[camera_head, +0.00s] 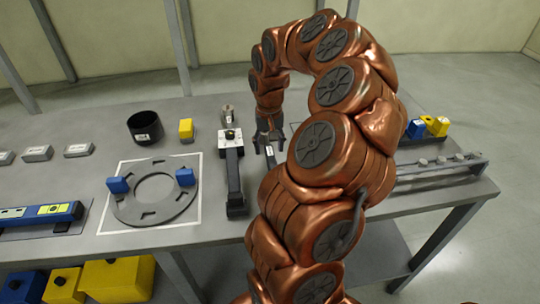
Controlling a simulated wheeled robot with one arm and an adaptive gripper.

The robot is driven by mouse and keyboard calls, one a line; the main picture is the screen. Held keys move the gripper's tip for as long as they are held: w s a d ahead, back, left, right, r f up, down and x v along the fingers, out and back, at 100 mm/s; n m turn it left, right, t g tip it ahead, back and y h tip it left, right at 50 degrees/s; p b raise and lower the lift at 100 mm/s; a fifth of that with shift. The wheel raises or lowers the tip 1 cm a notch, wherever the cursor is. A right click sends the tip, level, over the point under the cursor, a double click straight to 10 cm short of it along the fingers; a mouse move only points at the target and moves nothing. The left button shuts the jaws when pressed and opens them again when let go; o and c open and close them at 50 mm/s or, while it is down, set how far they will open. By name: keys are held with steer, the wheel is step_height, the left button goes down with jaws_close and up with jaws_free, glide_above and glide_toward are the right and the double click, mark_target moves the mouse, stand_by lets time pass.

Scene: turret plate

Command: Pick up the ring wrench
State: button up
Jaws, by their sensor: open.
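My gripper (270,140) points down over the table, just right of a dark upright-looking tool with a pale block at its far end (234,180). Its fingers are apart, with nothing clearly held between them. A thin dark piece (271,158) shows just below the fingers; it may be the ring wrench, but it is small and partly hidden by my gripper and arm. I cannot tell whether the fingers touch it. A grey ring-shaped plate (133,212) with two blue blocks lies on a white-outlined square at the left.
On the grey table (60,165) stand a black cup (145,127), a yellow block (186,130) and a small metal part (227,114). A blue and yellow level (40,212) lies at left. A rack (440,172) and coloured blocks (437,125) are at right. My arm hides the middle right.

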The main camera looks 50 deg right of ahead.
mark_target(270, 153)
steer(key=shift+d+f+p, duration=0.2)
steer(key=shift+f+p, duration=0.45)
steer(key=shift+f, duration=1.3)
jaws_close()
